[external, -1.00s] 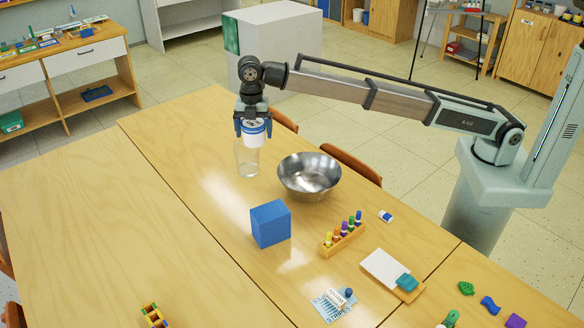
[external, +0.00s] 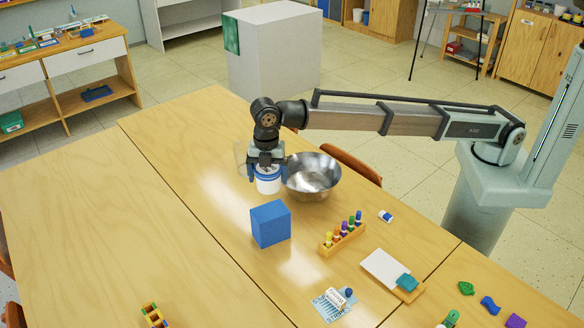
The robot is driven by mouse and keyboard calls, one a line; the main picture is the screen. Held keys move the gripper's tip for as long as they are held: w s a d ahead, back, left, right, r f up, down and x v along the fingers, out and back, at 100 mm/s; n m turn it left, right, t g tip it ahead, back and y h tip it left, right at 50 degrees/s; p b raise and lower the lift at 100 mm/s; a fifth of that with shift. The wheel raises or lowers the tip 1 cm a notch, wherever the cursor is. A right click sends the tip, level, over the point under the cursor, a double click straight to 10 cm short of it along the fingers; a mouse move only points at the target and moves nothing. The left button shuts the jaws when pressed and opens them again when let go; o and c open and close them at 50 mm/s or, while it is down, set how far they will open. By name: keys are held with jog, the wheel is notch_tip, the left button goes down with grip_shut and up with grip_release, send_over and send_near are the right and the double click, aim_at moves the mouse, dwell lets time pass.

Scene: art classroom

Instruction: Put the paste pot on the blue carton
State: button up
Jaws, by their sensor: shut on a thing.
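The paste pot (external: 268,186) is white with a blue band near its top. My gripper (external: 267,177) points down and is shut on it, one finger on each side. The pot appears held above the table, just behind the blue carton and apart from it. The blue carton (external: 270,224) is a plain box standing on the table with its top bare.
A metal bowl (external: 314,178) stands close to the right of my gripper. A clear glass (external: 241,158) is partly hidden behind my gripper. A wooden rack of coloured pegs (external: 341,238) stands right of the carton.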

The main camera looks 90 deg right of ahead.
notch_tip(320, 180, down, 10)
jog(key=shift+r, duration=0.15)
dwell(0.4)
jog(key=o, duration=1)
notch_tip(320, 180, up, 12)
jog(key=shift+r, duration=0.1)
